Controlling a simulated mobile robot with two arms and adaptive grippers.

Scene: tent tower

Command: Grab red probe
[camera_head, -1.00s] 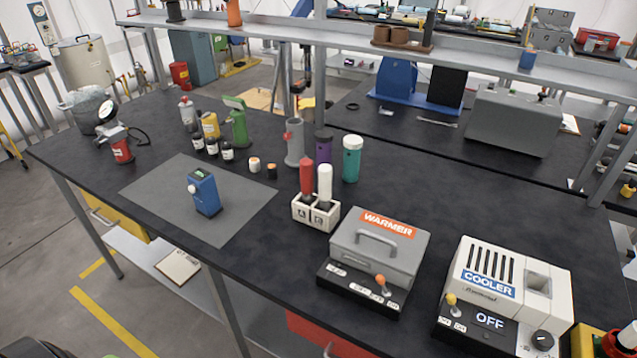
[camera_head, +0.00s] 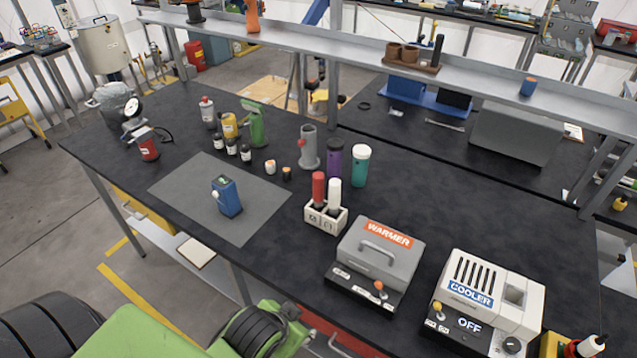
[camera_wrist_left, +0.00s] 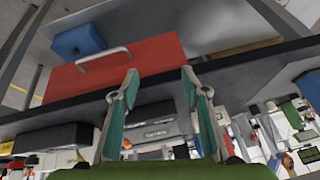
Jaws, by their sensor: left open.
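The red probe (camera_head: 318,187) stands upright in the left slot of a small white holder (camera_head: 326,226) on the black bench. A white probe (camera_head: 334,192) stands close beside it in the right slot. Their lower ends are hidden in the holder. In the left wrist view my left gripper (camera_wrist_left: 160,74) is open and empty, its two teal-padded fingers spread. It points at the bench edge and a red drawer (camera_wrist_left: 120,66), and no probe can be made out between the fingers. The gripper itself is outside the head view. My right gripper is not in view.
A grey warmer box (camera_head: 376,256) and a white cooler (camera_head: 495,292) stand right of the holder. Grey, purple (camera_head: 333,160) and teal (camera_head: 360,166) cylinders stand behind it. A blue device (camera_head: 227,196) sits on a grey mat (camera_head: 182,190) to the left.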

